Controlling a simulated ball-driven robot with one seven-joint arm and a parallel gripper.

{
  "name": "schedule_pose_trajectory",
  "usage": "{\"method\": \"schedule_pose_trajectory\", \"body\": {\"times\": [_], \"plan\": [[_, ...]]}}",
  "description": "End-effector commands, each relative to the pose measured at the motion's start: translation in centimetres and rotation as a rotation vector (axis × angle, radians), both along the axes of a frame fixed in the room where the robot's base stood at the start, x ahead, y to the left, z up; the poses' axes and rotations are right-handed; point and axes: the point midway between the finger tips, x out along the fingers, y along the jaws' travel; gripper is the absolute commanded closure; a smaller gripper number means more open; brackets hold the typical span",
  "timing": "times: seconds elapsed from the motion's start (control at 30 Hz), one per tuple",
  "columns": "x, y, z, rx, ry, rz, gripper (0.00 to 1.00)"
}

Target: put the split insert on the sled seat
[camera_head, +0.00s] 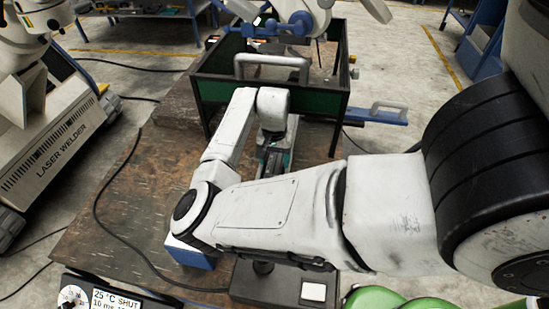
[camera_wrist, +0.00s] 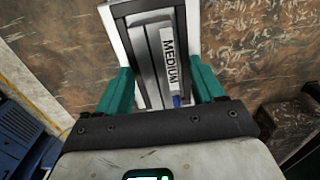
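My gripper (camera_wrist: 161,84) has two teal fingers set wide apart in the wrist view. Between them is a grey piece (camera_wrist: 151,62) with a lengthwise seam and a white label reading MEDIUM; it looks like the split insert. It lies within a dark frame with white outer edges (camera_wrist: 108,22). The fingers are beside this piece; I cannot tell whether they press on it. In the head view my gripper (camera_head: 274,162) points down at the bench, below the green-sided frame, and my arm covers much of it. I cannot make out the sled seat for certain.
A green-sided box frame with a grey handle (camera_head: 272,66) stands at the back of the worn brown bench (camera_head: 125,215). A black cable crosses the bench at left. A blue block (camera_head: 190,254), a dark base (camera_head: 265,285) and a control box (camera_head: 110,296) are near the front.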

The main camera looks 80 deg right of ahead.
Motion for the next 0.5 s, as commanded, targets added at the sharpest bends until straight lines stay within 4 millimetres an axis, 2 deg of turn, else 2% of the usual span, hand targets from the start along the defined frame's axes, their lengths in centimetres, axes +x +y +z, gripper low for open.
{"method": "schedule_pose_trajectory", "body": {"times": [0.27,0.37,0.5], "plan": [[0.0,0.0,0.5,-0.001,-0.001,0.000,0.32],[0.0,-0.1,1.6,-0.003,-0.001,-0.001,0.32],[0.0,-0.1,4.3,-0.003,-0.001,-0.001,0.32]]}}
